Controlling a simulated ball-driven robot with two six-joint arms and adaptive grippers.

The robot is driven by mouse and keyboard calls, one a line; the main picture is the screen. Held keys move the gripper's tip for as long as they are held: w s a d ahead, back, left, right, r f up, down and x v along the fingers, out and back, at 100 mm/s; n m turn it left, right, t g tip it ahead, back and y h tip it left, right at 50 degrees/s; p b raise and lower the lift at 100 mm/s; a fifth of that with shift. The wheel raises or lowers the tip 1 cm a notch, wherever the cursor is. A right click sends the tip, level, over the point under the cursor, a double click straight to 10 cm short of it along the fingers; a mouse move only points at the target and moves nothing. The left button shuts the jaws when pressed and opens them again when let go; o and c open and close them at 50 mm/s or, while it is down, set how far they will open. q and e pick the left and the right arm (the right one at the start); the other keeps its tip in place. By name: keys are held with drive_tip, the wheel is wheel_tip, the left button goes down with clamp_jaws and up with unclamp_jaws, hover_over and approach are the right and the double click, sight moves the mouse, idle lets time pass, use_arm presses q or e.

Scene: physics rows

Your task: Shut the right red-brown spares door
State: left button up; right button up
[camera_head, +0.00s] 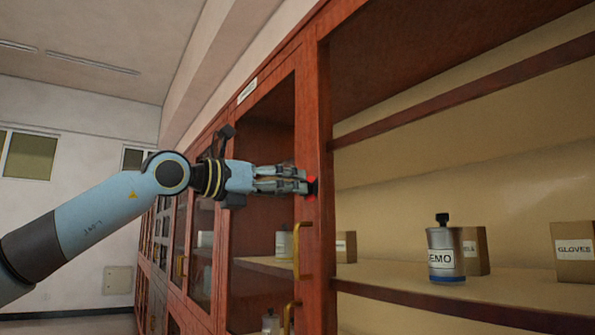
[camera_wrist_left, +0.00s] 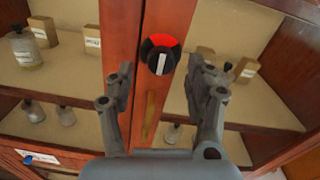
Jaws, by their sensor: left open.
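The red-brown cabinet door with a glass pane (camera_head: 268,128) is in the middle of the head view. I cannot tell whether it is fully shut. A vertical brass handle (camera_head: 303,250) is on its edge and also shows in the left wrist view (camera_wrist_left: 150,108). A round black and red knob (camera_head: 312,187) is above the handle; in the left wrist view the knob (camera_wrist_left: 160,54) shows a pale bar. My left gripper (camera_head: 304,181) is open in front of the knob, its fingers (camera_wrist_left: 161,82) appearing on either side of it. Contact is unclear. My right gripper is not in view.
To the right, a shelf (camera_head: 500,300) holds a labelled can (camera_head: 445,250) and a gloves box (camera_head: 573,252). No door front is visible across this bay. More cabinet doors run away to the left.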

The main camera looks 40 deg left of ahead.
sight(313, 188)
use_arm(q)
drive_tip(key=p+x, duration=0.1)
drive_tip(key=x, duration=0.2)
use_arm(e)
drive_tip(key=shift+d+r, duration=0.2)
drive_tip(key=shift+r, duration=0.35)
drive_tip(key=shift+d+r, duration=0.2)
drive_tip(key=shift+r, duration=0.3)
use_arm(q)
drive_tip(key=c, duration=1.1)
clamp_jaws()
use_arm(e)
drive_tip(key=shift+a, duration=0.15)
